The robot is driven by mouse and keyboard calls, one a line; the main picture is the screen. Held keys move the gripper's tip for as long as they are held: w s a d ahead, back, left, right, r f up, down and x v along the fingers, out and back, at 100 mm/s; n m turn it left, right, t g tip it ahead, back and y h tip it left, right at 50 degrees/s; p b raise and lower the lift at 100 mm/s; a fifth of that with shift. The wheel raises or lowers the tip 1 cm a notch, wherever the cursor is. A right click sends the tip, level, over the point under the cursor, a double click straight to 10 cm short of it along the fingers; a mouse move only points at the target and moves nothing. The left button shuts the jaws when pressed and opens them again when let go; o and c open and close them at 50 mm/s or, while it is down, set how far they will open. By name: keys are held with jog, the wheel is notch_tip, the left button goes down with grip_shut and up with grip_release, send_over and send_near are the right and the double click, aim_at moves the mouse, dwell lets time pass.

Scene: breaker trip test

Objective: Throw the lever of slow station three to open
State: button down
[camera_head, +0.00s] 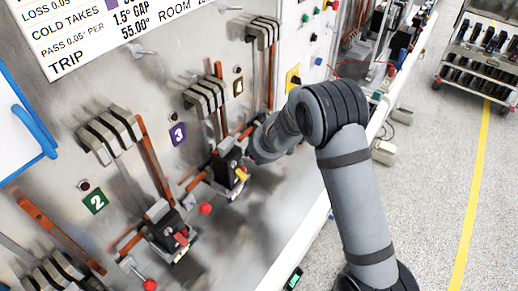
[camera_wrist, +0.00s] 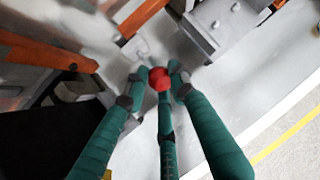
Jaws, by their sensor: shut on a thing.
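The purple number 3 plate (camera_head: 178,133) is on the metal panel in the head view. The black breaker of station three (camera_head: 229,166), with a yellow part, sits to its lower right. My gripper reaches the panel just right of this breaker; its fingertips are hidden behind my arm in the head view. In the wrist view my gripper (camera_wrist: 157,80) has its green fingers closed around a round red lever knob (camera_wrist: 159,79). The lever's shaft is mostly hidden.
Orange bars and grey blocks (camera_head: 205,95) stand out from the panel. A cart (camera_head: 480,65) stands at far right. The floor at right is open, with a yellow line (camera_head: 475,190).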

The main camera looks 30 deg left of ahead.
jog(key=shift+a+r, duration=0.1)
jog(key=c, duration=1.4)
grip_release()
jog(key=shift+c, duration=0.2)
jog(key=v, duration=1.2)
jog(key=shift+x, duration=6.1)
